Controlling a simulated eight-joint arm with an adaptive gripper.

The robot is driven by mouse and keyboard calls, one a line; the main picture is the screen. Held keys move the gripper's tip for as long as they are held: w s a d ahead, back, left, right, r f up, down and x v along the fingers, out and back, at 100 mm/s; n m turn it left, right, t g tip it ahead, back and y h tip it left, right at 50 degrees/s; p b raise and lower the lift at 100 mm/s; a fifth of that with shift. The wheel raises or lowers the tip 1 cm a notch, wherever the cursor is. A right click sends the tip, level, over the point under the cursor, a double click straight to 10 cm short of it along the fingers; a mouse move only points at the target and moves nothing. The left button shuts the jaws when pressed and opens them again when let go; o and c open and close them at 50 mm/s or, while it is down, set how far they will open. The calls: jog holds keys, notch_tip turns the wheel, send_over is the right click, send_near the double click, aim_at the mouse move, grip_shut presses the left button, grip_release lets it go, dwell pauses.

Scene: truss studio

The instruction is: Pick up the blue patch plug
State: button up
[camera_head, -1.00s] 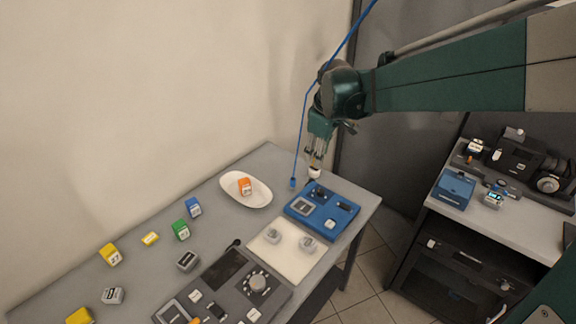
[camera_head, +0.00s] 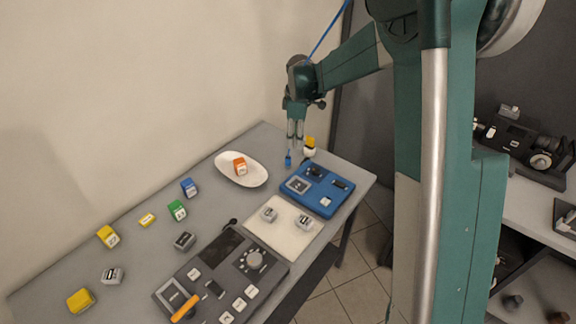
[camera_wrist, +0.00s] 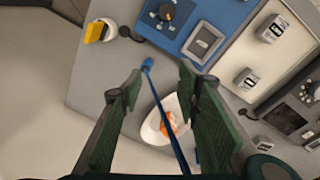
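The blue patch plug (camera_head: 288,159) hangs at the lower end of a thin blue cable (camera_head: 328,36), near the grey table between the white dish and the blue device. I cannot tell whether it touches the tabletop. My gripper (camera_head: 295,145) points down just beside and above the plug. In the wrist view the two green fingers are spread, and my gripper (camera_wrist: 159,78) is open and empty. The plug (camera_wrist: 148,64) shows just beyond the fingertips, closer to the left finger. The cable (camera_wrist: 168,123) runs back between the fingers in the picture.
A white dish (camera_head: 222,163) holds an orange block (camera_head: 240,166). A blue device (camera_head: 316,202) and a white cup (camera_head: 310,152) with a yellow piece stand close by. Coloured blocks and a grey control panel (camera_head: 242,264) occupy the nearer table.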

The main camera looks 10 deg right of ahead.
aim_at(288, 158)
jog(key=w+f+n, duration=0.1)
jog(key=w+f, duration=0.1)
jog(key=f, duration=0.1)
jog(key=w+a+f+n, duration=0.1)
jog(key=w+f, duration=0.1)
jog(key=f, duration=0.2)
jog(key=w+a+f+g, duration=0.1)
jog(key=w+f, duration=0.1)
jog(key=f, duration=0.1)
jog(key=shift+a+f+n, duration=0.15)
jog(key=shift+f+n, duration=0.25)
jog(key=shift+s, duration=0.1)
jog(key=shift+f, duration=1.25)
jog(key=shift+f, duration=0.1)
jog(key=shift+a+f, duration=0.1)
jog(key=shift+f, duration=2.4)
jog(key=c, duration=1)
